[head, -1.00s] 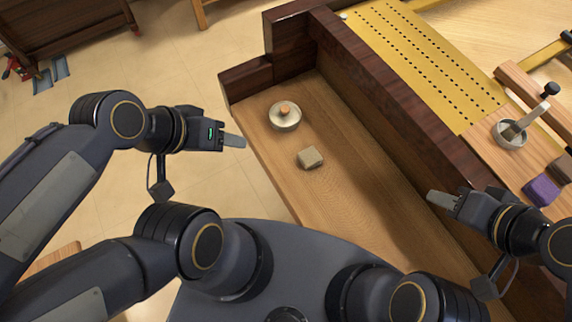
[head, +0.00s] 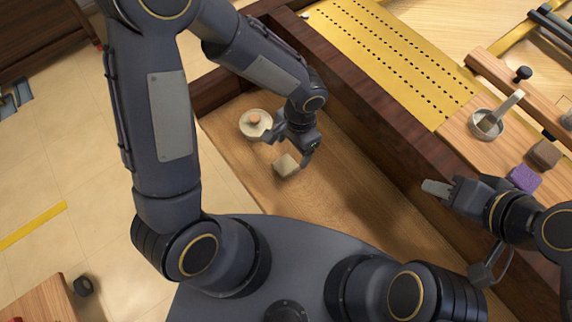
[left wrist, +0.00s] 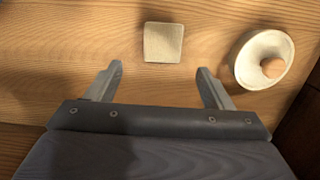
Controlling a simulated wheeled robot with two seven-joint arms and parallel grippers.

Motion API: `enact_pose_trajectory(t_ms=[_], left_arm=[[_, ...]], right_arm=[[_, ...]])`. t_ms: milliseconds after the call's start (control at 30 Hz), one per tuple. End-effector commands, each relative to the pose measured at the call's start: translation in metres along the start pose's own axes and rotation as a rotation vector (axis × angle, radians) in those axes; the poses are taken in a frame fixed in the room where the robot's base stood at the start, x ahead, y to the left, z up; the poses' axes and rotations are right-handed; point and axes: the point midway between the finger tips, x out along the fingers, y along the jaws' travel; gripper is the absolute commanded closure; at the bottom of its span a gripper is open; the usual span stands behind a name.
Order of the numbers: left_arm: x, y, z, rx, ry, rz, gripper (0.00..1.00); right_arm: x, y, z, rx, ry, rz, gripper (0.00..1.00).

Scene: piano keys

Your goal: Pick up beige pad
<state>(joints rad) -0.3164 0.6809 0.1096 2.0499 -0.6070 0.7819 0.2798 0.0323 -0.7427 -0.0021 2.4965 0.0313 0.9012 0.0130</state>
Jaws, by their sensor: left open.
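The beige pad (head: 286,165) is a small block lying on the wooden shelf (head: 330,215) in the head view. It also shows in the left wrist view (left wrist: 163,43), ahead of the fingertips and between their lines. My left gripper (head: 288,146) is open, just above and beside the pad, with nothing between its fingers; its two fingers show apart in the left wrist view (left wrist: 160,75). My right gripper (head: 437,188) is over the dark wooden ledge at the right, away from the pad. Its fingers look close together, but I cannot tell whether they are shut.
A round pale dish with an orange-brown knob (head: 255,123) sits close to the pad. A dark wooden wall (head: 370,135) borders the shelf. Beyond it are a yellow perforated panel (head: 390,60), a grey cup with a stick (head: 487,123), a purple block (head: 524,178) and a brown block (head: 544,154).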

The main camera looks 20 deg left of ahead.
Motion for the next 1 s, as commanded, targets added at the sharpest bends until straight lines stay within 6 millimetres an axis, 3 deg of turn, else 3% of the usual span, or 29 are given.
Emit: enact_pose_trajectory(t_ms=[500, 833, 1000], left_arm=[[0.067, -0.003, 0.009, 0.002, -0.006, 0.001, 0.25], [0.075, -0.004, 0.009, 0.000, -0.002, 0.000, 0.25], [0.075, -0.004, 0.009, 0.000, -0.003, 0.001, 0.46]], right_arm=[[0.000, 0.000, 0.000, 0.000, 0.000, 0.000, 0.64], [0.000, 0.000, 0.000, 0.000, 0.000, 0.000, 0.64], [0.000, 0.000, 0.000, 0.000, 0.000, 0.000, 0.64]])
